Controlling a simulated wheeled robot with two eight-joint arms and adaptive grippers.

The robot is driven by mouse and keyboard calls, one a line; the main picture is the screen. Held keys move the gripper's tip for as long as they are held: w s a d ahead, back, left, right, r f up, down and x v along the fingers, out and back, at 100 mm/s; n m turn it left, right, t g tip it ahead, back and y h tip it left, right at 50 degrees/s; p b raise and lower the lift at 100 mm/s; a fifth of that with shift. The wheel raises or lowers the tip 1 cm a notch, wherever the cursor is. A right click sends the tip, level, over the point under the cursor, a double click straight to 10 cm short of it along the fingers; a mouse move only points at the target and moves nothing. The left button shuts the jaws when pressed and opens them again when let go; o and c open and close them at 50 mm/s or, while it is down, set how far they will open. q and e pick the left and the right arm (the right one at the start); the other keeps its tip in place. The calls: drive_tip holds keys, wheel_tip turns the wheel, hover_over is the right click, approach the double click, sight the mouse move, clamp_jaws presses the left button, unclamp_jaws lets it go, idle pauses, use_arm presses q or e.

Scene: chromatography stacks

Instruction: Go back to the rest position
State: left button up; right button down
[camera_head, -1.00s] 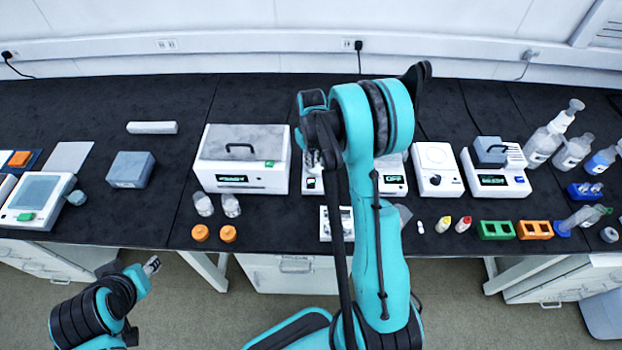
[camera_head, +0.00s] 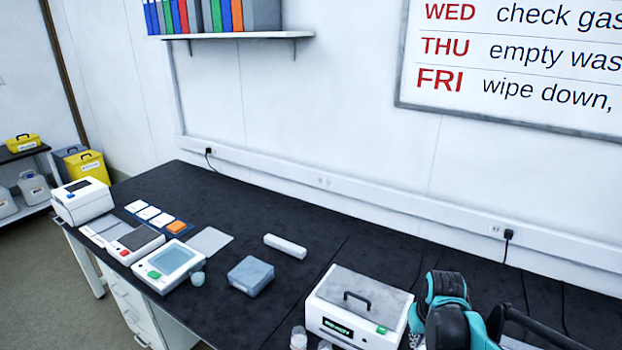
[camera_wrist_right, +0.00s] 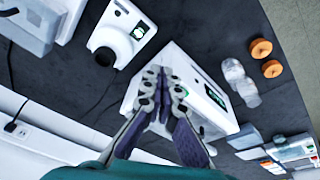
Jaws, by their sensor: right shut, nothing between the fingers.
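My right arm (camera_head: 450,312) shows at the bottom right of the head view, beside the white box-shaped device (camera_head: 338,328) with a grey lid and black handle. Its fingers are not clear there. In the right wrist view my right gripper (camera_wrist_right: 163,78) has its two fingers together at the tips, with nothing between them. It is above the bench, in front of the same white device (camera_wrist_right: 207,92) in that picture. Whether it touches the device cannot be told, but no contact shows. My left gripper is not in view.
The black bench (camera_head: 220,285) carries a touchscreen device (camera_head: 168,264), a grey box (camera_head: 250,275) and a white bar (camera_head: 285,246). Clear vials (camera_wrist_right: 235,76) and orange caps (camera_wrist_right: 261,48) stand near the bench edge. A shelf (camera_head: 235,36) and whiteboard (camera_head: 520,110) are on the wall.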

use_arm(q)
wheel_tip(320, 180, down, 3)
drive_tip(key=b, duration=0.2)
drive_tip(key=shift+b, duration=0.3)
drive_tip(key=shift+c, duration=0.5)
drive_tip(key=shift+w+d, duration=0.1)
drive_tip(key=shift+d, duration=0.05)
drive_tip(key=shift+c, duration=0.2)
use_arm(e)
drive_tip(key=s+a+r+t, duration=0.3)
drive_tip(key=s+a, duration=0.5)
drive_tip(key=s, duration=0.6)
drive_tip(key=shift+a+t, duration=0.15)
drive_tip(key=shift+t, duration=0.65)
